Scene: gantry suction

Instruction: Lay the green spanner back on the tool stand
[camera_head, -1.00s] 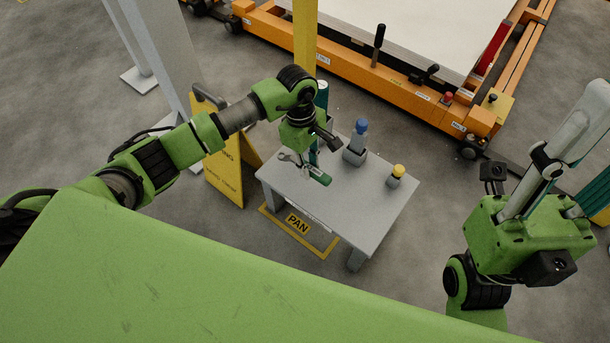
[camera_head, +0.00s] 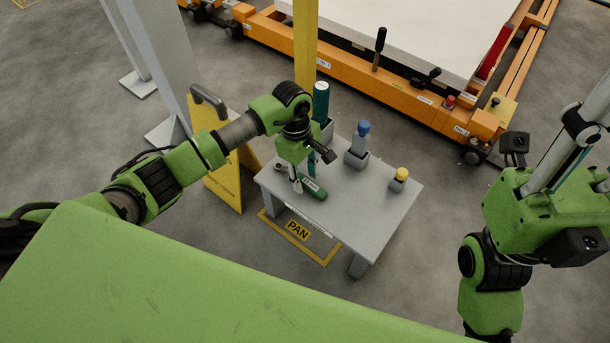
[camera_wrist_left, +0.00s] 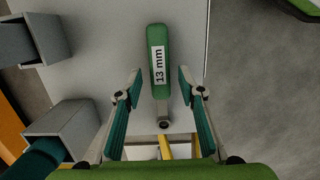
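The green spanner (camera_head: 314,190), labelled "13 mm", lies on the grey tool stand (camera_head: 350,215) near its left edge. In the left wrist view, the spanner (camera_wrist_left: 161,35) has its green handle pointing away and its metal shank towards me. My left gripper (camera_wrist_left: 160,75) is open above it, one finger on each side of the handle, with gaps between. In the head view, the left gripper (camera_head: 304,177) points down and hides part of the spanner. My right gripper (camera_head: 577,150) is raised at the right edge; its fingers are partly cut off.
On the stand are a blue-topped tool (camera_head: 361,140) in a grey holder, a yellow-topped item (camera_head: 400,176) and a tall teal tool (camera_head: 321,103) at the back. A yellow post (camera_head: 305,40) and a yellow floor sign (camera_head: 226,185) are close by. The stand's front is clear.

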